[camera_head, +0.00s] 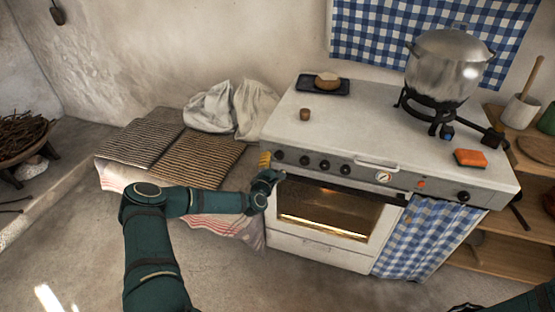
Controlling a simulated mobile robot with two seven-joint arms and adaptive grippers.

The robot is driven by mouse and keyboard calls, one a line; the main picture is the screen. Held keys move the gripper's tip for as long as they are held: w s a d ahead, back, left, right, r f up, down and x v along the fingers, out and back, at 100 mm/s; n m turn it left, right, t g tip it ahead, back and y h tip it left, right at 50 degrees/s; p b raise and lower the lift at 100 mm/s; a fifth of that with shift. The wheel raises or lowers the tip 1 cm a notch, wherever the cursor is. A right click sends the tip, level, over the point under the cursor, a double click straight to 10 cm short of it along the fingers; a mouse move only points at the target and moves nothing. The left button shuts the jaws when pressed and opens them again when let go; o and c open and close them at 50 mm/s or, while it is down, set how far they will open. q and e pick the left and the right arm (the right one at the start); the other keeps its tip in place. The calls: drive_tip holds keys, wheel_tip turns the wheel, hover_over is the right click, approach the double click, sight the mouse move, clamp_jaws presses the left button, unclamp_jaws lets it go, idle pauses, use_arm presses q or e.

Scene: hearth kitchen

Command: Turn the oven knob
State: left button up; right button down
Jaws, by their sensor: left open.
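The white oven (385,160) has a row of dark round knobs along its front panel. The leftmost knob (278,155) is at the panel's left end, with another knob (305,160) to its right and more beyond. A lone knob (463,196) is at the panel's right end. My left gripper (270,172) is open, just below the leftmost knob at the oven's front left corner. I cannot tell whether it touches the knob. Only a dark piece of what looks like my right gripper (466,308) shows at the bottom edge; its fingers are hidden.
A metal pot (448,62) stands on a black burner at the back right of the stovetop. An orange sponge (470,157) lies near its front right. A small brown cup (305,114) and a dark tray (323,87) are at the left. The oven door (325,212) is closed below.

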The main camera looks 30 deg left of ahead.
sight(277, 157)
use_arm(q)
drive_tip(key=shift+x, duration=1.95)
drive_tip(key=c, duration=1.2)
